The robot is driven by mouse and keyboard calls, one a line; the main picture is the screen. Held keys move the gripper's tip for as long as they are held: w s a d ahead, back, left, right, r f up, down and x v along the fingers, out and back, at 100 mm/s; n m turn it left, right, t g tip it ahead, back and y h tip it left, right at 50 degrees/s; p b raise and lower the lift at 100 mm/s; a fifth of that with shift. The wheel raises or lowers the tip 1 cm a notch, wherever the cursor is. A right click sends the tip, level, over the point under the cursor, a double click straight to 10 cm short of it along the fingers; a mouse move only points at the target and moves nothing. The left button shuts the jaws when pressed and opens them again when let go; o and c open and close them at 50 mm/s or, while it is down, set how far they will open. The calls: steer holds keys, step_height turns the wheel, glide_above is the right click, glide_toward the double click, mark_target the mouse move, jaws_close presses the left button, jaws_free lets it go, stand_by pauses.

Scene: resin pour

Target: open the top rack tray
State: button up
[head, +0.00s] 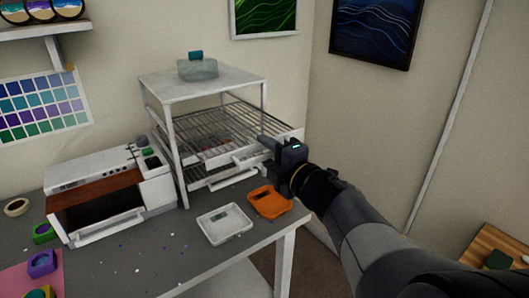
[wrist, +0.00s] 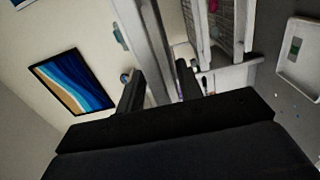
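The white rack (head: 172,150) stands on the grey table in the head view. Its top wire tray (head: 225,132) has a white front with a handle, and a second tray front (head: 225,180) is below it. My gripper (head: 268,146) is at the right end of the top tray's front and hides part of it. In the wrist view the two fingers (wrist: 160,75) are apart, with a white bar (wrist: 154,45) of the rack showing between them. I cannot tell whether either finger touches the bar.
A glass container with a teal lid (head: 197,70) sits on the rack's top. A white tray (head: 224,224) and an orange tray (head: 268,202) lie in front of the rack. A white oven (head: 105,187) stands at left. The wall is close behind.

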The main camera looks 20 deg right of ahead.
steer(key=p+v, duration=0.2)
steer(key=v, duration=0.8)
steer(key=shift+s+p, duration=0.2)
steer(key=shift+p, duration=0.1)
steer(key=shift+w, duration=0.15)
steer(key=shift+b+x, duration=1.45)
steer(key=shift+x, duration=4.1)
